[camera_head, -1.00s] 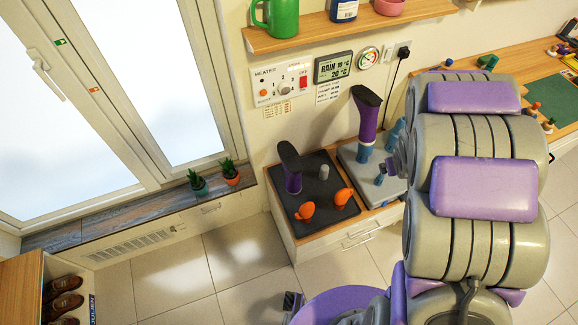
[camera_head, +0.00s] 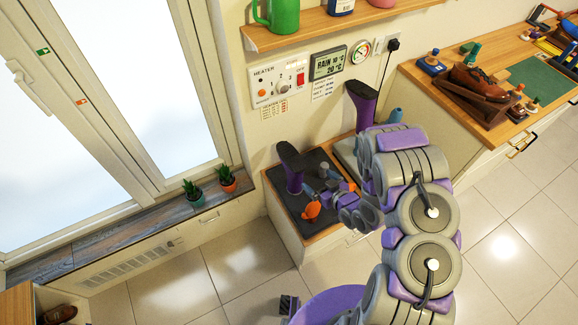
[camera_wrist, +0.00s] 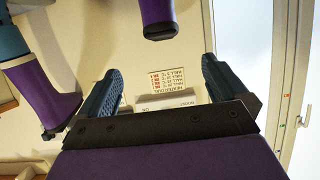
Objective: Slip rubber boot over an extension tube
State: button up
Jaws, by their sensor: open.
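A purple boot with a black sole (camera_head: 295,180) stands sole-up on the dark mat (camera_head: 285,205); its end shows at the top of the wrist view (camera_wrist: 157,18). A second sole-up purple boot (camera_head: 363,103) stands to the right; the wrist view shows it (camera_wrist: 42,90) on a teal extension tube (camera_wrist: 12,42). Another teal tube (camera_head: 396,115) stands beside it, partly hidden by my arm. My gripper (camera_head: 322,183) is low over the mat, just right of the first boot. Its teal fingers (camera_wrist: 162,85) are apart with nothing visible between them.
An orange object (camera_head: 312,209) lies on the mat near my gripper. The heater panel (camera_head: 278,82) and a shelf (camera_head: 330,30) are on the wall behind. Potted plants (camera_head: 228,178) stand on the sill. A brown shoe (camera_head: 480,82) sits on the right counter.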

jog(key=b, duration=0.3)
send_near(294, 160)
jog(key=x, duration=0.4)
jog(key=shift+w+f, duration=0.3)
jog(key=shift+f, duration=0.15)
jog(key=shift+r+b+x, duration=0.1)
jog(key=shift+b+x, duration=0.3)
jog(key=shift+x, duration=0.9)
jog(key=shift+r+b+x, duration=0.15)
jog(key=shift+b+x, duration=0.2)
jog(key=shift+x, duration=0.95)
jog(key=shift+a, duration=0.3)
jog(key=shift+d, duration=0.2)
jog(key=c, duration=0.7)
jog(key=shift+a, duration=0.1)
jog(key=c, duration=0.9)
